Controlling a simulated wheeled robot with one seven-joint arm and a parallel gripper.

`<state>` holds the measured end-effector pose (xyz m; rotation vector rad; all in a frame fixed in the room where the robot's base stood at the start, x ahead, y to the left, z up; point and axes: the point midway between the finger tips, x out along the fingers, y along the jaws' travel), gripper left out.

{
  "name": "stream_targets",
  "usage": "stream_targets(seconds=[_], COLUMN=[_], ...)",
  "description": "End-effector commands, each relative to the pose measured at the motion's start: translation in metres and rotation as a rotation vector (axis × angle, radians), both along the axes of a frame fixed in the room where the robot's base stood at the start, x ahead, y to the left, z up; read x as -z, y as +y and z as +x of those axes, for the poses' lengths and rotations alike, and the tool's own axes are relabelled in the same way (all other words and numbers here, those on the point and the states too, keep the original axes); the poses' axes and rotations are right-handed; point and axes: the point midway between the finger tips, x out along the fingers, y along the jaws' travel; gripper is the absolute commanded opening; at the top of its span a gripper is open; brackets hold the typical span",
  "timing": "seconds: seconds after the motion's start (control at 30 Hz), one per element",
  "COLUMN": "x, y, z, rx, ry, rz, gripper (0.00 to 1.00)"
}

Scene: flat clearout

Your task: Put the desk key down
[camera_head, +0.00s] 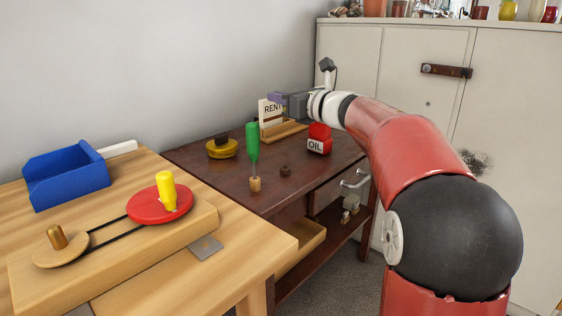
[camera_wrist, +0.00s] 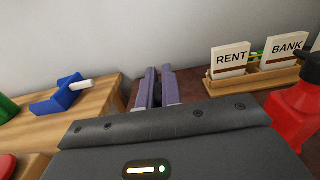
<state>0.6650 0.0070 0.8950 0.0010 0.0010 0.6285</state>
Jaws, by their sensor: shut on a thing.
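My gripper (camera_head: 277,97) is held above the far part of the dark brown desk (camera_head: 210,165), in front of the wooden card rack. In the wrist view its two purple fingers (camera_wrist: 160,72) are close together with a small dark piece (camera_wrist: 157,95) between them. I take this piece to be the desk key, but its shape is mostly hidden by the fingers. It appears to be held clear of the desk top.
The rack with the RENT card (camera_head: 270,108) and red OIL can (camera_head: 319,140) are near the gripper.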

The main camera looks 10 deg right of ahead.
Motion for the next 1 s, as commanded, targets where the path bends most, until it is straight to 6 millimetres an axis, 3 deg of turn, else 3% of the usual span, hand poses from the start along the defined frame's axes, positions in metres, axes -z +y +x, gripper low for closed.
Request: stream_targets(seconds=[0.03, 0.1, 0.3, 0.57, 0.8, 1.0], x=[0.019, 0.038, 0.083, 0.104, 0.139, 0.139], y=[0.0, -0.001, -0.001, 0.0, 0.0, 0.0], z=[0.0, 0.0, 0.0, 0.0, 0.0, 0.0], rx=[0.0, 0.001, 0.001, -0.001, 0.001, 0.001], ry=[0.005, 0.005, 0.003, 0.0, 0.001, -0.001], rz=[0.001, 0.002, 0.0, 0.0, 0.001, 0.0], gripper=[0.0, 0.0, 0.0, 0.0, 0.0, 0.0])
